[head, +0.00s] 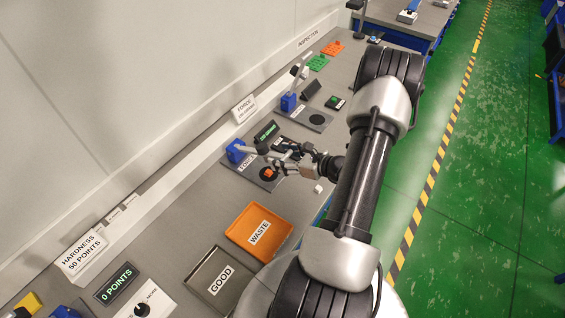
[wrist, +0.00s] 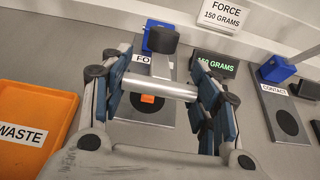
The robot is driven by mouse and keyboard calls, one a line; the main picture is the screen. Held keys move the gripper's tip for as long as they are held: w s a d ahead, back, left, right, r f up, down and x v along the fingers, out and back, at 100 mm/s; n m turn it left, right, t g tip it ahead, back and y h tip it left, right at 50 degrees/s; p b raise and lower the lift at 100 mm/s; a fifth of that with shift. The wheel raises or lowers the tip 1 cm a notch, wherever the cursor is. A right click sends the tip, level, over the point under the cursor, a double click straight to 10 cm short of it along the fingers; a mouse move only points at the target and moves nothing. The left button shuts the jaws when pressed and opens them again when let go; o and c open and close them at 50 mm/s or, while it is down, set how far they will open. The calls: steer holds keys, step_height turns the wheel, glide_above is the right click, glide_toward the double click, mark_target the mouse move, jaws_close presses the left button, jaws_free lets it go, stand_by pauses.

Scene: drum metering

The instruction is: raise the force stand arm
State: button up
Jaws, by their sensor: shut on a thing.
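The force stand has a blue post (head: 236,150) on a grey base plate (wrist: 135,107). Its silver arm ends in a crossbar (wrist: 160,87), with a dark round knob (wrist: 163,41) farther back. My gripper (head: 285,155) is shut on the crossbar; in the wrist view its blue-padded fingers (wrist: 161,80) stand at either end of the bar. A small orange piece (head: 269,173) lies on the dark disc of the base; it also shows below the bar in the wrist view (wrist: 148,99). I cannot tell how high the arm stands above it.
A green-lettered display (wrist: 214,64) beside the stand reads 150 GRAMS. The contact stand (wrist: 286,115) is to its right. The orange WASTE tray (head: 240,215) and the grey GOOD tray (head: 193,281) lie nearer. A small white block (head: 318,188) sits near the bench edge.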

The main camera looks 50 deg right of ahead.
steer(key=w+r+g+p, duration=0.4)
steer(key=w+r+p, duration=0.1)
steer(key=r+p, duration=0.4)
steer(key=shift+w+a, duration=0.25)
steer(key=shift+w, duration=0.05)
steer(key=w+r+g+p, duration=0.1)
steer(key=w+p, duration=0.1)
steer(key=w+r+p, duration=0.1)
steer(key=w+p, duration=0.1)
steer(key=w+r+g+p, duration=0.1)
steer(key=w+r+p, duration=0.1)
steer(key=w, duration=0.1)
steer(key=shift+a+g+h+p, duration=0.25)
steer(key=shift+g+h+p, duration=0.05)
steer(key=shift+p, duration=0.05)
steer(key=shift+c, duration=0.2)
steer(key=shift+o, duration=0.2)
steer(key=shift+w+a+r+p, duration=0.1)
steer(key=shift+w+r+p, duration=0.1)
steer(key=shift+w, duration=0.3)
steer(key=shift+w+r+p, duration=0.1)
steer(key=shift+w+p, duration=0.1)
steer(key=shift+w, duration=0.3)
steer(key=shift+c, duration=0.2)
steer(key=o, duration=1.6)
steer(key=shift+f, duration=0.1)
steer(key=shift+c, duration=0.2)
steer(key=v, duration=1.2)
